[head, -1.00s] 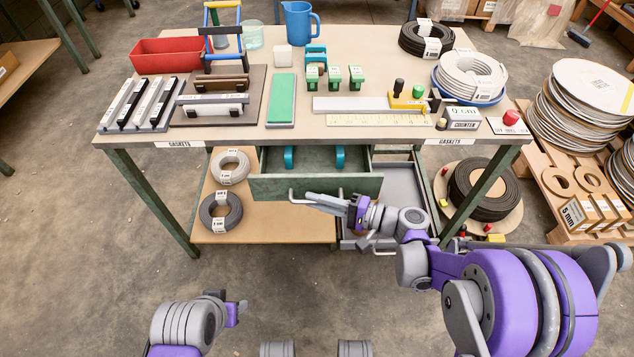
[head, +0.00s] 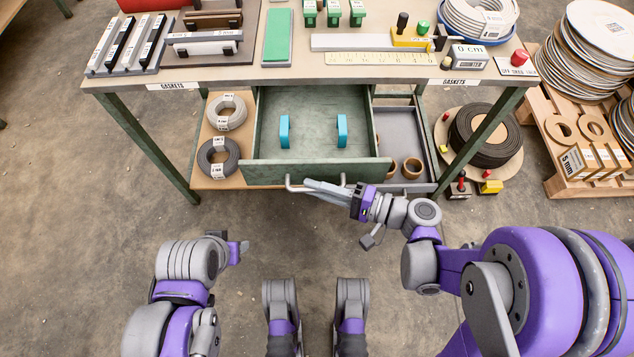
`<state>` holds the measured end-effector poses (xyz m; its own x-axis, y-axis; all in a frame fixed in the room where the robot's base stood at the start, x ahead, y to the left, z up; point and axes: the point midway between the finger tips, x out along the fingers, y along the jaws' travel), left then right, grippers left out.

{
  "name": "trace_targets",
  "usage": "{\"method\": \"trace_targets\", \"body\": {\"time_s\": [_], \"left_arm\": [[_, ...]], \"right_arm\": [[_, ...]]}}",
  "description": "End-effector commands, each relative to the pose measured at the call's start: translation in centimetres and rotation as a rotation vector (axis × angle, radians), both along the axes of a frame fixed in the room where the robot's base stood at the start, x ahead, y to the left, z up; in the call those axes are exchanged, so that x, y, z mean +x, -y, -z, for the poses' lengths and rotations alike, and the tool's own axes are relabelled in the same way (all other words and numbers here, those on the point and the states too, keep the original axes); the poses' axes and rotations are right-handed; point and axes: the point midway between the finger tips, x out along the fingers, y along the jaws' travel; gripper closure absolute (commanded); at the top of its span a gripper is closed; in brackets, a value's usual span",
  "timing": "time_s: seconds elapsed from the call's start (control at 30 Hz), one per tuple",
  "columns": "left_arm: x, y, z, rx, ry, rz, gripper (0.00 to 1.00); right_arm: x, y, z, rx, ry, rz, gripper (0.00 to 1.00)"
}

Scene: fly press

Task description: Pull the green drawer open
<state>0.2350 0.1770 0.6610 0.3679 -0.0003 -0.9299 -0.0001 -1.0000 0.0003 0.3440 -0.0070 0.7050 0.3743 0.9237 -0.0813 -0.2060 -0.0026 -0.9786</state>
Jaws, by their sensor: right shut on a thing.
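The green drawer (head: 320,172) under the table is pulled out, and its inside shows. Two blue handle-shaped pieces (head: 284,131) stand in it, apart from each other. A pale bar handle (head: 298,188) runs along the drawer's front. My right gripper (head: 322,190) is shut on this handle; its fingers hide part of the bar. My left gripper (head: 243,247) is low at the left, away from the drawer and table. Its fingers are too small and turned to read.
A grey drawer (head: 398,145) with brown rings stands open to the right. Coils (head: 220,158) lie on the shelf at left. The tabletop (head: 350,72) holds gaskets, a ruler and a counter. Bare floor lies in front; a pallet (head: 575,165) stands at right.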

Motion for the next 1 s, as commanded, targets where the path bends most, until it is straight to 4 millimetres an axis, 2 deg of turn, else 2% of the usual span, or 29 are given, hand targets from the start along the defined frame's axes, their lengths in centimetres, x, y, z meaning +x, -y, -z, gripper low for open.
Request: {"method": "trace_targets", "body": {"time_s": [0.1, 0.13, 0.3, 0.67, 0.77, 1.0], "left_arm": [[0.0, 0.0, 0.0, 0.000, 0.000, 0.000, 0.50], [0.0, 0.0, 0.0, 0.000, 0.000, 0.000, 0.50], [0.0, 0.0, 0.0, 0.000, 0.000, 0.000, 0.50], [0.0, 0.0, -0.1, 0.000, 0.000, 0.000, 0.50], [0.0, 0.0, -0.3, 0.000, 0.000, 0.000, 0.50], [-0.1, 0.0, -0.9, 0.000, 0.002, 0.000, 0.50]], "right_arm": [[0.0, 0.0, 0.0, 0.000, 0.000, 0.000, 1.00], [0.0, 0.0, 0.0, 0.000, 0.000, 0.000, 0.83], [0.0, 0.0, 0.0, 0.000, 0.000, 0.000, 0.55], [-0.1, 0.5, 0.0, 0.000, 0.000, 0.001, 0.55], [-0.5, 1.6, -0.2, -0.001, 0.000, 0.004, 0.55], [-2.2, 6.0, -0.6, -0.001, 0.000, 0.007, 0.55]]}}
